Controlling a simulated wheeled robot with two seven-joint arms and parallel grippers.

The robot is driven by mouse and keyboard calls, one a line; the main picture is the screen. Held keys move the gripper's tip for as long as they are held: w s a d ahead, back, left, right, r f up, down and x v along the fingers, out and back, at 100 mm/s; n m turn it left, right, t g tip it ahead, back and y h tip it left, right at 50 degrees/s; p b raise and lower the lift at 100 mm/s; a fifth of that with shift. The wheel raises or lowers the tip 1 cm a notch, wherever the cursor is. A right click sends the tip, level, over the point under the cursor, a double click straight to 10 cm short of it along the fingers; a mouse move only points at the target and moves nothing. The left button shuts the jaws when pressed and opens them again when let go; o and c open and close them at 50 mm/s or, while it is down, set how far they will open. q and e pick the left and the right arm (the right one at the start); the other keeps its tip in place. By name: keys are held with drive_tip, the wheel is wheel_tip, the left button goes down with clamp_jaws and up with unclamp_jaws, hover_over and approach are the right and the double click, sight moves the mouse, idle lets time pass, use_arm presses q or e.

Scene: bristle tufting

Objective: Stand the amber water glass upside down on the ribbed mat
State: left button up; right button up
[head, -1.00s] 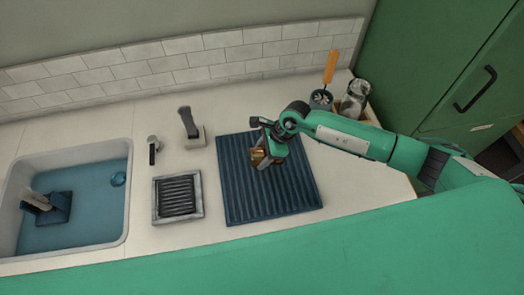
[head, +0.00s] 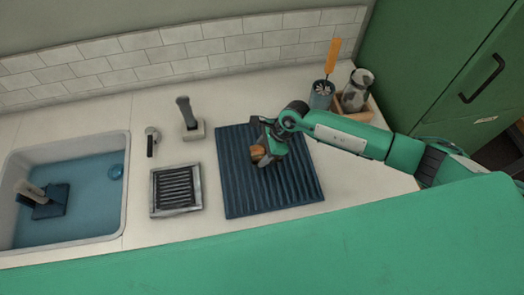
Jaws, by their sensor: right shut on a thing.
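The ribbed mat (head: 245,190) is dark blue and lies on the counter, right of the sink. My right gripper (head: 262,150) is over the upper middle of the mat, shut on the amber water glass (head: 258,153). Only a small orange-brown part of the glass shows; the gripper hides the rest. I cannot tell which way up the glass is or whether it touches the mat. My left gripper is not in view.
Left of the mat are a framed drain grille (head: 176,190) and a grey upright tool in a stand (head: 189,120). The sink (head: 75,145) holds blue water. A cup with an orange-handled brush (head: 321,95) and a jar (head: 356,92) stand at the back right. The mat's front is clear.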

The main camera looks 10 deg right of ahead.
drive_tip(key=shift+f+b, duration=0.4)
drive_tip(key=o, duration=1.2)
drive_tip(key=shift+d+r, duration=0.35)
drive_tip(key=shift+r, duration=0.15)
drive_tip(key=b+v, duration=0.4)
drive_tip(key=v, duration=0.7)
drive_tip(key=shift+r, duration=0.25)
drive_tip(key=shift+d+r, duration=0.3)
drive_tip(key=shift+r, duration=0.3)
